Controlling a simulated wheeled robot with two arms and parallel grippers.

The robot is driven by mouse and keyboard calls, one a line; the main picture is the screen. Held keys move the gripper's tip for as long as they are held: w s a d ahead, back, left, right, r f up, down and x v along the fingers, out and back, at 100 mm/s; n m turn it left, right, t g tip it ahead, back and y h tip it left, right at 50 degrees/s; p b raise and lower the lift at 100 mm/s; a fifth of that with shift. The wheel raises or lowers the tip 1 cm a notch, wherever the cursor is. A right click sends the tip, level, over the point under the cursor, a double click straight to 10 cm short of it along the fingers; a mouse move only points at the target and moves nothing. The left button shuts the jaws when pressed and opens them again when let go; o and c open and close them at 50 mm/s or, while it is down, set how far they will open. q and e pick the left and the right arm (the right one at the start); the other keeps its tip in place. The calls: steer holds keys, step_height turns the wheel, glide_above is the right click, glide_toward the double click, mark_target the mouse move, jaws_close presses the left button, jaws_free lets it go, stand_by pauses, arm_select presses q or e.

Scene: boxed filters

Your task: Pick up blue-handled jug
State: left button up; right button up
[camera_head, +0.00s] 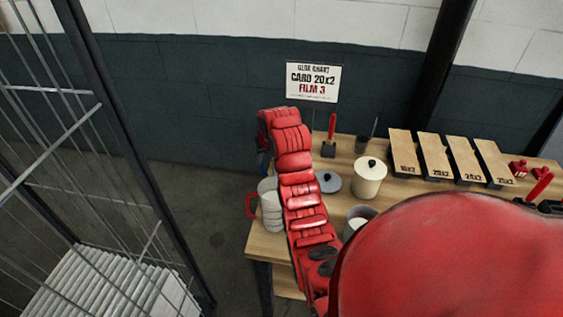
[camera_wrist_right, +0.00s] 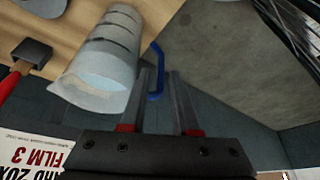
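The blue-handled jug (camera_wrist_right: 100,62) is a pale grey-white ribbed vessel at the left of the right wrist view. Its blue handle (camera_wrist_right: 155,72) stands out to the right. My right gripper (camera_wrist_right: 159,78) is open, and the handle appears between its two fingers, nearer the left one. I cannot tell whether either finger touches it. In the head view my right arm reaches across the table's left end and hides most of this jug; a bit of blue (camera_head: 262,160) shows beside the wrist. My left gripper is not in view.
A white jug with a red handle (camera_head: 250,205) stands at the left edge of the wooden table (camera_head: 262,247). A cream lidded canister (camera_head: 369,180), a grey lid (camera_head: 328,182) and several filter boxes (camera_head: 403,148) are to the right. A wire cage (camera_head: 95,180) stands left.

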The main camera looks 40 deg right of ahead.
steer(key=p+x, duration=0.1)
steer(key=x, duration=0.2)
steer(key=p+x, duration=0.2)
steer(key=shift+w+f+p, duration=0.25)
steer(key=shift+w+p, duration=0.05)
steer(key=shift+w, duration=0.15)
steer(key=shift+c, duration=0.3)
jaws_close()
stand_by(0.9)
